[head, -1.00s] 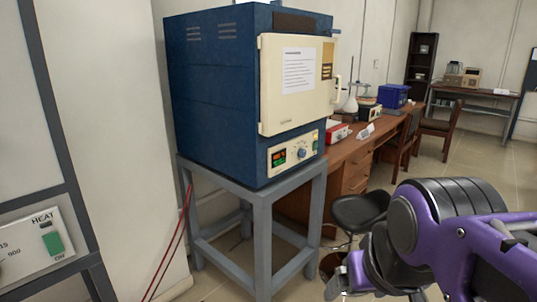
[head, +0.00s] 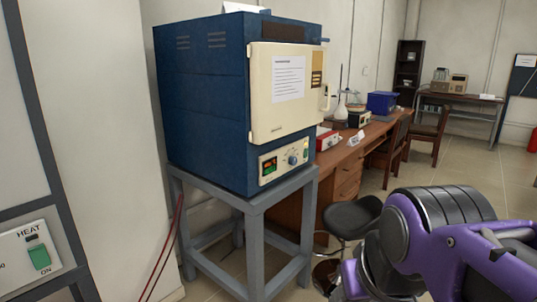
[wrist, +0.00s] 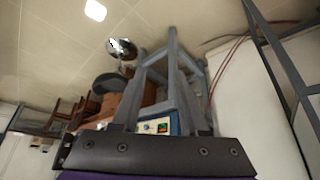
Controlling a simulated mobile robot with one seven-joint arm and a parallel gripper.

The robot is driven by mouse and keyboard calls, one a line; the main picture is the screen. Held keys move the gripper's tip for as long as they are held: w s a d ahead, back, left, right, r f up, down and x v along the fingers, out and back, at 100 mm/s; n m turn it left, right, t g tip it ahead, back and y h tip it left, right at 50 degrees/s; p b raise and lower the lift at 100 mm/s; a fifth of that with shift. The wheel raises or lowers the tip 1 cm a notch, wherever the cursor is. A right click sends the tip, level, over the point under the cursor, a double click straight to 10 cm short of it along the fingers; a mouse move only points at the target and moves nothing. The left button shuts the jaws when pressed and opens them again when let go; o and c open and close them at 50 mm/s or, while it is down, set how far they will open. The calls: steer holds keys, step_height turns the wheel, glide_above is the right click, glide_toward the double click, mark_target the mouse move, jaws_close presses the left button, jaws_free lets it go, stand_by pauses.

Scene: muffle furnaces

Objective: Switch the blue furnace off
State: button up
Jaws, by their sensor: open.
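The blue furnace (head: 205,105) stands on a grey metal stand (head: 245,205), its cream door (head: 288,110) shut. Its control panel (head: 283,162), under the door, has a lit red and green display (head: 270,166), a blue knob (head: 292,160) and a small green switch (head: 305,148) at the right end. The switch's position is too small to read. In the wrist view the scene is upside down, and the panel (wrist: 155,127) shows just beyond my gripper (wrist: 160,98). My gripper is open and empty, apart from the furnace. It is out of the head view.
At the left edge, another panel (head: 25,255) marked HEAT carries a green rocker switch (head: 39,258) in a grey frame. Red and black cables hang beside the stand. A black stool (head: 352,215) and a wooden desk (head: 348,160) stand right of it.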

jaws_close()
stand_by(1.4)
